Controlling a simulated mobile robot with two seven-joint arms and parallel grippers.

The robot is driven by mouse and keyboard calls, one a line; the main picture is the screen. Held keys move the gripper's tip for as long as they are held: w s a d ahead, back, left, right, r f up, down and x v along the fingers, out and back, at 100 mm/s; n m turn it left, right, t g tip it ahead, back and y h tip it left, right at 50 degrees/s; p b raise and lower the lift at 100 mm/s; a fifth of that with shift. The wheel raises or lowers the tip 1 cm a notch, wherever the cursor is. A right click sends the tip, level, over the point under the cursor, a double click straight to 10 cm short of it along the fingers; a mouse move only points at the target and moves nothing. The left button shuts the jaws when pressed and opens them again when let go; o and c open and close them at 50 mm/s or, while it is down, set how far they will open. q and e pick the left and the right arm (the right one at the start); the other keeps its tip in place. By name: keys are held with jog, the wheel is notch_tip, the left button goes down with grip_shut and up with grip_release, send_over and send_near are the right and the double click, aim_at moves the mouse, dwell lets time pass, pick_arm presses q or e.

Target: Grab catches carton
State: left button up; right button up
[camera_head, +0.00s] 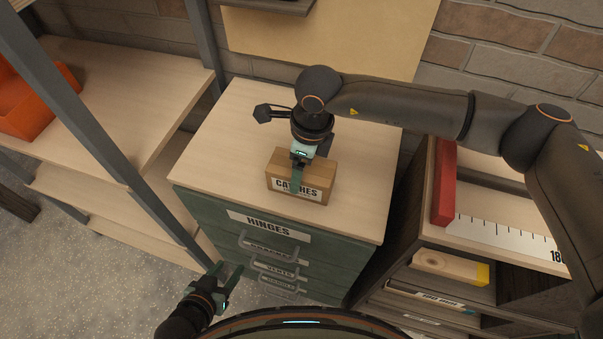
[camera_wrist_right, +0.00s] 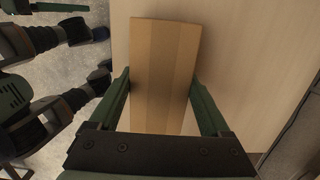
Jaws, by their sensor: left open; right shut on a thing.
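The catches carton (camera_head: 314,182) is a small brown cardboard box with a white label reading CATCHES. It sits on the wooden top of the green drawer cabinet (camera_head: 340,223). My right gripper (camera_head: 297,178) comes down from above and is shut on the carton, one finger over its labelled front. In the right wrist view the carton (camera_wrist_right: 163,70) lies between the two green fingers of the right gripper (camera_wrist_right: 160,88). My left gripper (camera_head: 228,279) is open and empty, low in front of the cabinet's drawers, apart from the carton.
The cabinet top around the carton is clear. Labelled drawers with handles, the top one reading HINGES (camera_head: 268,226), face me. A metal-framed shelf with an orange bin (camera_head: 38,103) stands left. A shelf with a red box (camera_head: 444,183) and a ruler (camera_head: 505,238) stands right.

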grip_shut()
jog(key=shift+r, duration=0.1)
dwell(0.4)
